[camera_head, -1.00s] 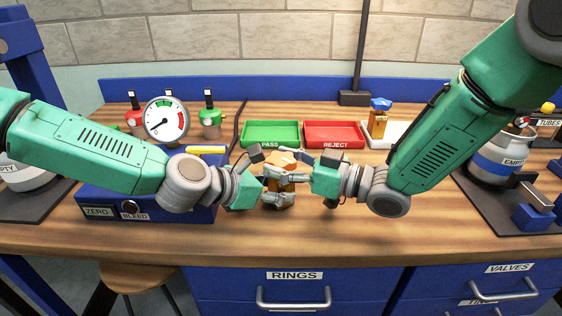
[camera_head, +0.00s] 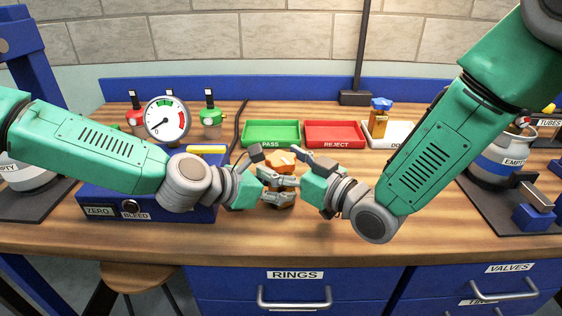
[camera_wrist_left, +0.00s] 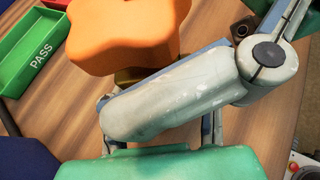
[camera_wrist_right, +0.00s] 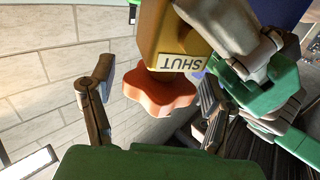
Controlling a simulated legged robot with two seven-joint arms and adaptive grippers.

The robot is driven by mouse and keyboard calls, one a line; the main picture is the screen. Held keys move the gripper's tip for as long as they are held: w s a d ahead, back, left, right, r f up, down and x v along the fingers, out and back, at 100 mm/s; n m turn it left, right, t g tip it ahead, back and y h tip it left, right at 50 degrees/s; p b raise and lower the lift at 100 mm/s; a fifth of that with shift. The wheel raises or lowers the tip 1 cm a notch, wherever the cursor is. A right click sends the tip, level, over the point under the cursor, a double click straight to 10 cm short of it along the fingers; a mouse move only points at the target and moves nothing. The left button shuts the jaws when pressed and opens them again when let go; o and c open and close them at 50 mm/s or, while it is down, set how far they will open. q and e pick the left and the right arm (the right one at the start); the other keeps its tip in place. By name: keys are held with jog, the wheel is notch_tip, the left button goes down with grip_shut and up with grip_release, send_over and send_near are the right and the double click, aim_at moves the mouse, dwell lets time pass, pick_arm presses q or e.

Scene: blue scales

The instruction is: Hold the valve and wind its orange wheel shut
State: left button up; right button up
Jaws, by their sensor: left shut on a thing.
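The valve (camera_head: 281,197) stands near the front middle of the bench, its brass-coloured body largely hidden by fingers. Its lobed orange wheel (camera_head: 281,160) is on top and also shows in the left wrist view (camera_wrist_left: 122,35). In the right wrist view the wheel (camera_wrist_right: 160,92) is beside a yellow body face labelled SHUT (camera_wrist_right: 180,64). My left gripper (camera_head: 274,182) is shut on the valve body from the left. My right gripper (camera_head: 296,164) is at the wheel from the right. Its fingers are spread on either side of the wheel, with a visible gap to the left finger.
A green PASS tray (camera_head: 270,133) and a red REJECT tray (camera_head: 334,133) lie behind the valve. A blue-topped brass valve (camera_head: 380,118) stands in a white tray to their right. A blue gauge box (camera_head: 165,213) is at left. Bare wood lies in front.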

jog(key=v, duration=1.2)
pick_arm(q)
jog(key=o, duration=0.9)
jog(key=shift+o, duration=0.2)
